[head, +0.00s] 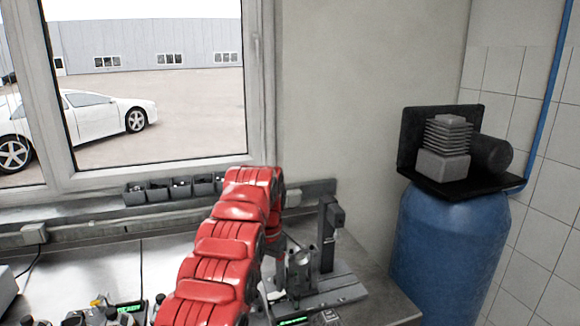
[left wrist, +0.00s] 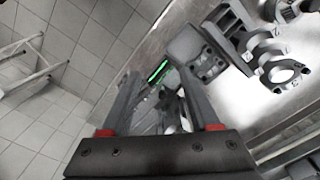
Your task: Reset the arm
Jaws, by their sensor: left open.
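My left arm (head: 217,255), with red covers, rises from the bottom of the head view and bends down at its far end over the right part of the workbench. My left gripper (left wrist: 160,78) shows in the left wrist view with its two fingers apart. I see nothing held between them. Beyond the fingertips is a dark device with a lit green strip (left wrist: 158,71). In the head view the gripper is mostly hidden behind the arm, close to a dark metal stand (head: 328,235). My right gripper is not in view.
The stand rises from a grey base on the workbench (head: 375,305). Several small bins (head: 160,192) line the window side. A blue barrel (head: 445,245) right of the bench carries a finned machine part (head: 445,150) on a black bracket. Small devices crowd the bench's lower left.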

